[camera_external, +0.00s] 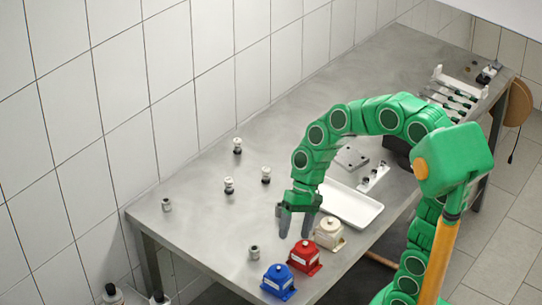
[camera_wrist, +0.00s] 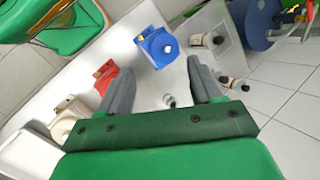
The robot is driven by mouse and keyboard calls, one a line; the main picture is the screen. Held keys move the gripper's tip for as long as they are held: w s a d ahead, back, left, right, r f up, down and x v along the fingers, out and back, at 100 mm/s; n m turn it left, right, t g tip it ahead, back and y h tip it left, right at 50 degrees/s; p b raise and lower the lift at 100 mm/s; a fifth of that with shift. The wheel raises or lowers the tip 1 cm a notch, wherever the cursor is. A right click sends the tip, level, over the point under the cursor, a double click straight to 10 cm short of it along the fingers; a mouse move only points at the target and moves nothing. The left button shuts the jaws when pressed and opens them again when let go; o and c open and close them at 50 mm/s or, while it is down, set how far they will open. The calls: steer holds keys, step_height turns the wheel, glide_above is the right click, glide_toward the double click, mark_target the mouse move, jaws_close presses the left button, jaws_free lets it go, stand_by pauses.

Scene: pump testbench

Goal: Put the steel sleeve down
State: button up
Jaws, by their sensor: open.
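One small grey steel sleeve (camera_external: 254,253) stands upright on the table near the front edge, left of the blue pump housing. A similar sleeve (camera_external: 166,204) stands near the table's left end; which of the two the task means cannot be told. My gripper (camera_external: 296,232) is open and empty, pointing down above the table, right of and behind the nearer sleeve and apart from it. In the wrist view, a small steel piece (camera_wrist: 168,100) shows between the spread fingers, farther off on the table.
Blue (camera_external: 278,281), red (camera_external: 304,257) and cream (camera_external: 329,233) housings line the front edge close to my gripper. A white tray (camera_external: 366,216) lies behind them. Several black-and-white fittings (camera_external: 229,185) stand toward the wall. Bottles (camera_external: 112,294) stand below the table. The table's left middle is mostly clear.

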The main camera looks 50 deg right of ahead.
steer(key=s+d+n+h, duration=0.2)
steer(key=s+d, duration=0.4)
steer(key=s, duration=0.2)
steer(key=s+d+f+n+h, duration=0.1)
steer(key=s+d+n+h, duration=0.1)
steer(key=s+d, duration=0.4)
steer(key=s+h, duration=0.1)
steer(key=s, duration=0.2)
steer(key=shift+d+f+n, duration=0.2)
steer(key=shift+d+n, duration=0.05)
steer(key=shift+n, duration=0.05)
steer(key=shift+s, duration=0.1)
steer(key=o, duration=0.4)
steer(key=shift+w+r, duration=0.1)
steer(key=shift+w, duration=0.15)
steer(key=shift+o, duration=1.3)
steer(key=w+a+r, duration=0.1)
steer(key=w+a, duration=0.1)
steer(key=w, duration=0.6)
steer(key=w+a+r, duration=0.2)
steer(key=w+a, duration=0.1)
steer(key=w, duration=0.6)
steer(key=shift+w+a+t+h, duration=0.15)
steer(key=shift+w+t+h, duration=0.1)
steer(key=shift+t+h, duration=0.05)
glide_above(254, 248)
steer(key=shift+t, duration=0.4)
step_height(254, 248, down, 10)
steer(key=shift+f, duration=0.25)
steer(key=shift+r, duration=0.15)
